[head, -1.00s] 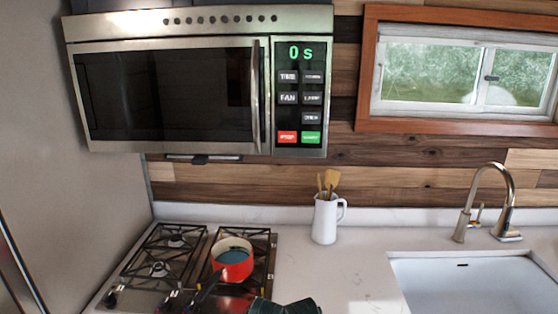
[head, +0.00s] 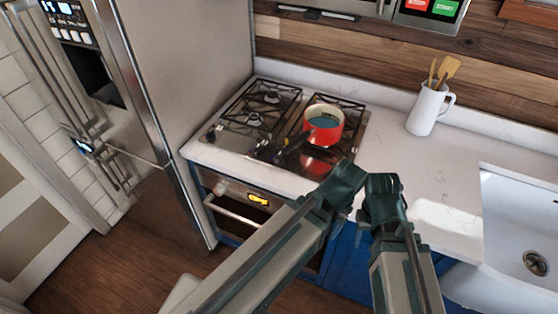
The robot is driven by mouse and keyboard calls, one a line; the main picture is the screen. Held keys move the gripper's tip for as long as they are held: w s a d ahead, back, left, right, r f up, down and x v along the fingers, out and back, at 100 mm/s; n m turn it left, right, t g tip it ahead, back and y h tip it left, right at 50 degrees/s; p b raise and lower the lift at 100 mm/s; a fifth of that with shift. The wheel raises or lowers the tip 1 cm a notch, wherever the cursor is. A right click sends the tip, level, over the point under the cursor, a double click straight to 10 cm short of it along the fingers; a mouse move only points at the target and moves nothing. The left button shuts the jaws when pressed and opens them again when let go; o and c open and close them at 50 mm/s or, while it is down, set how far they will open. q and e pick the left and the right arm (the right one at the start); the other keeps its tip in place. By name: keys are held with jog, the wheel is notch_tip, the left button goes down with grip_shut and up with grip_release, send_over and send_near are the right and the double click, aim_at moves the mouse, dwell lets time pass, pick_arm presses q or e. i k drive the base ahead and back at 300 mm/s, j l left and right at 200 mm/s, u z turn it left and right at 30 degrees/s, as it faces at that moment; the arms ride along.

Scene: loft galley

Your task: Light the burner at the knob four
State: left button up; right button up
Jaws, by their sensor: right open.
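The gas stove (head: 238,125) stands at the left end of the counter, with black grates. Small dark control knobs (head: 212,136) sit along its front edge. The knobs near the middle are partly lost behind the handle of a red pot (head: 325,132). I cannot tell which one is knob four, and I see no flame. My grey and dark-green arm links rise from below in front of the counter, just right of the stove's front. My right gripper is open, but its fingertips are hard to make out. My left gripper does not show.
The white counter (head: 410,165) is clear between the stove and the sink (head: 510,230). A white jug (head: 428,108) with wooden utensils stands at the back. An oven with a bar handle (head: 232,212) is below the stove. Open wooden floor (head: 120,260) lies at lower left.

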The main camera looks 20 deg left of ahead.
aim_at(278, 159)
jog(key=i+j+u, duration=0.1)
jog(key=u, duration=0.25)
jog(key=i+j+u, duration=0.15)
jog(key=j+u, duration=0.2)
jog(key=i+j+u, duration=0.1)
jog(key=u, duration=0.25)
